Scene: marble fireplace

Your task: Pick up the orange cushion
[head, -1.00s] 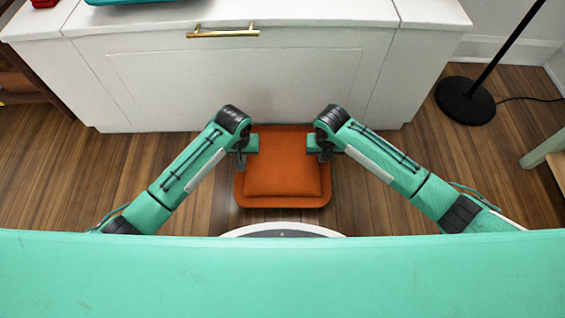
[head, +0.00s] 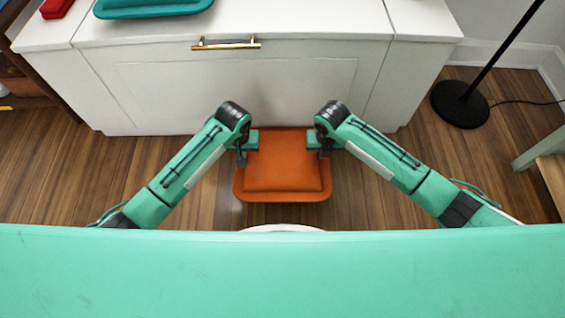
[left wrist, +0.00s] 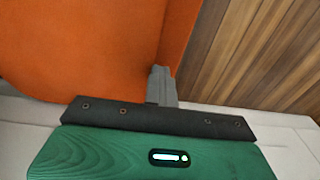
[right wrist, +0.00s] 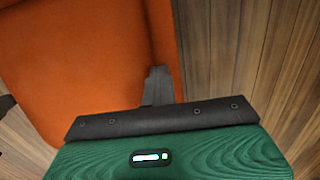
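The orange cushion (head: 283,165) is square, with a raised padded middle and a flat rim, in the middle of the head view in front of the white cabinet. My left gripper (head: 243,158) is at its left edge and my right gripper (head: 322,153) at its right edge. In the left wrist view, the fingers (left wrist: 162,72) are close together at the cushion's rim (left wrist: 178,40). In the right wrist view, the fingers (right wrist: 157,73) are likewise closed at the rim (right wrist: 163,40). The fingers' lower parts are hidden by the cushion.
The white cabinet (head: 230,88) with a brass handle (head: 226,44) stands just beyond the cushion. A teal tray (head: 150,6) and a red item (head: 55,8) lie on top. A black lamp base (head: 460,103) and a wooden table edge (head: 550,170) are at right. Wood floor is free on both sides.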

